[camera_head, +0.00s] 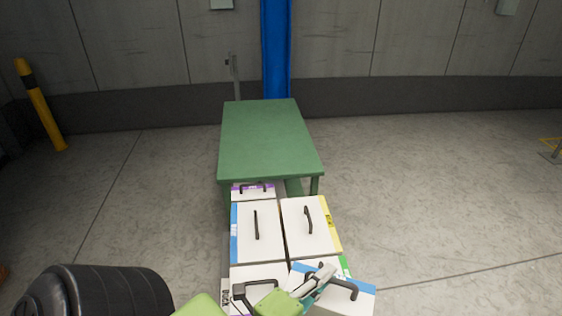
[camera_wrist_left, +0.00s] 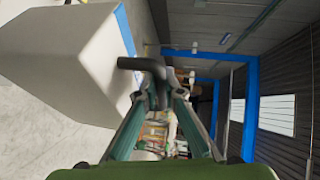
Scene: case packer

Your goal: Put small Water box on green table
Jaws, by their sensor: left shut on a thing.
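My left gripper (camera_head: 322,277) is shut on the dark handle (camera_head: 344,287) of a white box with a blue edge (camera_head: 358,303), at the bottom of the head view. The box sits turned against the other boxes and partly over them; I cannot tell whether it touches them. In the left wrist view the gripper (camera_wrist_left: 158,88) grips the handle, with the white box (camera_wrist_left: 60,60) to its left. No Water label is readable on it. The green table (camera_head: 265,138) stands farther off in the middle, its top bare. My right gripper is not in view.
Several white boxes with handles stand between me and the table: a purple-edged one (camera_head: 253,194), a blue-edged one (camera_head: 262,240) and a yellow-edged one (camera_head: 300,243). A blue post (camera_head: 276,50) rises behind the table.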

